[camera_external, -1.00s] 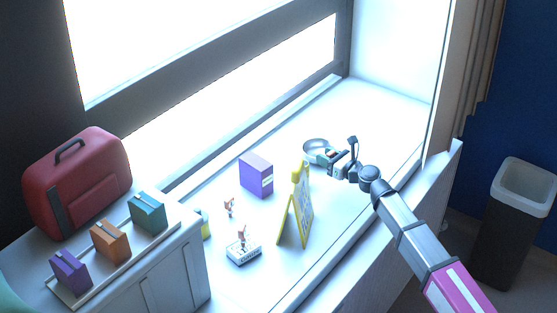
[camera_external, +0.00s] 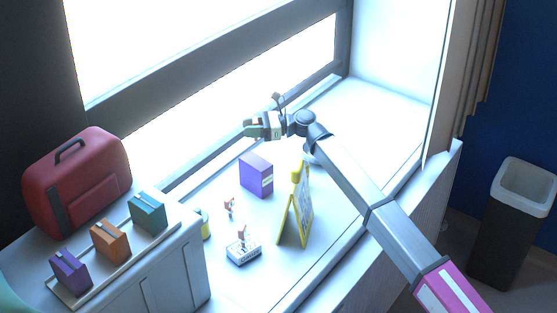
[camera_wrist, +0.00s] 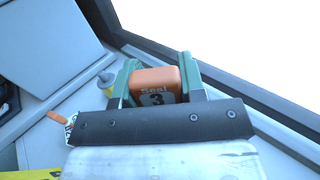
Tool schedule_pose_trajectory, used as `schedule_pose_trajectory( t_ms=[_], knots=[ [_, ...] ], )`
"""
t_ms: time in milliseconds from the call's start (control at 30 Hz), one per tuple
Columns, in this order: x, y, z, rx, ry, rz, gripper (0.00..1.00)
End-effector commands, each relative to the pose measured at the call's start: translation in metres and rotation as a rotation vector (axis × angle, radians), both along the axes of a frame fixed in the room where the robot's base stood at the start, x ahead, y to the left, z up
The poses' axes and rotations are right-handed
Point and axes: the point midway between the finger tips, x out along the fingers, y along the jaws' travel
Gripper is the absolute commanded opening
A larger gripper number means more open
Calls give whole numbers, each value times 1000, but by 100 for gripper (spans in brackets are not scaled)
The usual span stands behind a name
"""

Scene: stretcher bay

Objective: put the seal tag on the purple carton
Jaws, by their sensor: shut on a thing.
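The purple carton is not seen in the wrist view. A smaller purple box (camera_external: 70,271) stands on a rail on the cabinet at left.
A yellow folding sign (camera_external: 297,212) stands right of the carton. Small figures (camera_external: 229,206) and a block with a figure (camera_external: 243,252) stand in front. A yellow-banded bottle (camera_external: 206,226) is by the cabinet. Orange (camera_external: 110,241) and teal (camera_external: 147,213) boxes and a red case (camera_external: 78,185) are at left.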

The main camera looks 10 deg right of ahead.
Motion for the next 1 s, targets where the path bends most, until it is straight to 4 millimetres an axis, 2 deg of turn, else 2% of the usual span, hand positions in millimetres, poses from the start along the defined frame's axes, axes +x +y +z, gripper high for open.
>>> schedule_pose_trajectory(
  t_ms=[67, 700, 1000],
  knots=[
    [0, 4, -2, 0, 0, 16, 15],
    [-1, 4, -77, 1, 1, 17, 15],
    [-1, 4, -79, 0, 0, 16, 15]
  ],
)
